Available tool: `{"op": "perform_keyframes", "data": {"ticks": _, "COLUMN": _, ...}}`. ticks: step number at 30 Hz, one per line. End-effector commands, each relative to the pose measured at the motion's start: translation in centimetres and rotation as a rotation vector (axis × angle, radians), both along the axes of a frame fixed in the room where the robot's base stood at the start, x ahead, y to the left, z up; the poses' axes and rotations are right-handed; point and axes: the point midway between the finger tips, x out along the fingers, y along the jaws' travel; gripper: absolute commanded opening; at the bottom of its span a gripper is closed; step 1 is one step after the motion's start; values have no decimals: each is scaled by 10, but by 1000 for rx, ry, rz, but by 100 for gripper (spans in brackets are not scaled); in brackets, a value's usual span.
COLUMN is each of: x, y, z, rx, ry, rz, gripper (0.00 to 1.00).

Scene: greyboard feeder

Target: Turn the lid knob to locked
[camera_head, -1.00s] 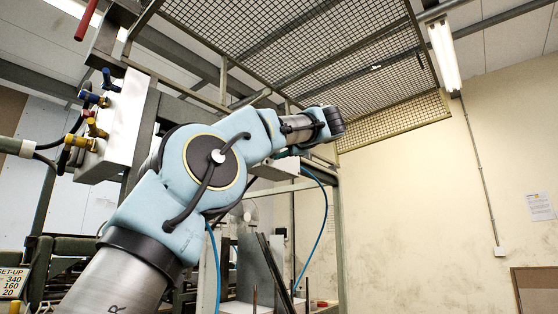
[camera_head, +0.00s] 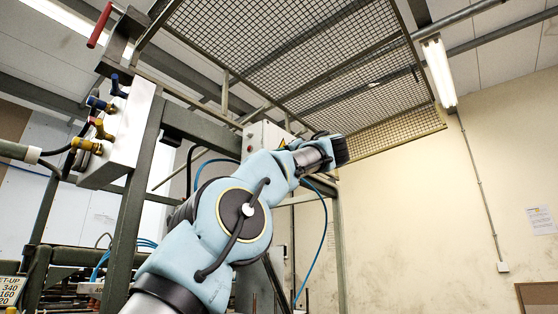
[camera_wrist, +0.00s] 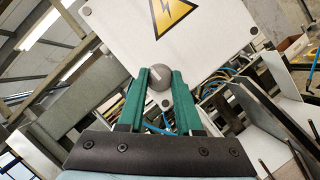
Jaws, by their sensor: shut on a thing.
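In the wrist view, a round grey knob (camera_wrist: 158,78) with a pale mark line sits at the lower part of a white lid or box face (camera_wrist: 115,30). My gripper (camera_wrist: 160,76) has its two green fingers on either side of the knob and is shut on it. I cannot read any locked or unlocked label by the knob. In the head view, a white box (camera_head: 258,134) shows partly behind my arm. My gripper (camera_head: 340,150) is at the arm's far end there, and its fingers and the knob cannot be made out.
A yellow warning triangle (camera_wrist: 173,14) is on the white face. A metal frame post (camera_head: 130,205) and a white valve block (camera_head: 120,135) with coloured fittings stand left of my arm. A mesh guard (camera_head: 310,60) hangs overhead.

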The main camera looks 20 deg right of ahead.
Motion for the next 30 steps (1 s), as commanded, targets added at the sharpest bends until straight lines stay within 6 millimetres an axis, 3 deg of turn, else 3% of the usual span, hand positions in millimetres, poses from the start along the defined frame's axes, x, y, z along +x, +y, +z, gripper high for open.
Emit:
{"op": "perform_keyframes", "data": {"ticks": 12, "x": 1, "y": 0, "z": -2, "rx": -7, "ry": 1, "rz": 3, "gripper": 0}}
{"op": "perform_keyframes", "data": {"ticks": 13, "x": 1, "y": 0, "z": -2, "rx": -7, "ry": 1, "rz": 3, "gripper": 35}}
{"op": "perform_keyframes", "data": {"ticks": 18, "x": 1, "y": 0, "z": -2, "rx": -7, "ry": 0, "rz": 1, "gripper": 54}}
{"op": "perform_keyframes", "data": {"ticks": 21, "x": 0, "y": 0, "z": -1, "rx": -7, "ry": -1, "rz": 2, "gripper": 64}}
{"op": "perform_keyframes", "data": {"ticks": 30, "x": -3, "y": -1, "z": -3, "rx": -6, "ry": -1, "rz": 0, "gripper": 64}}
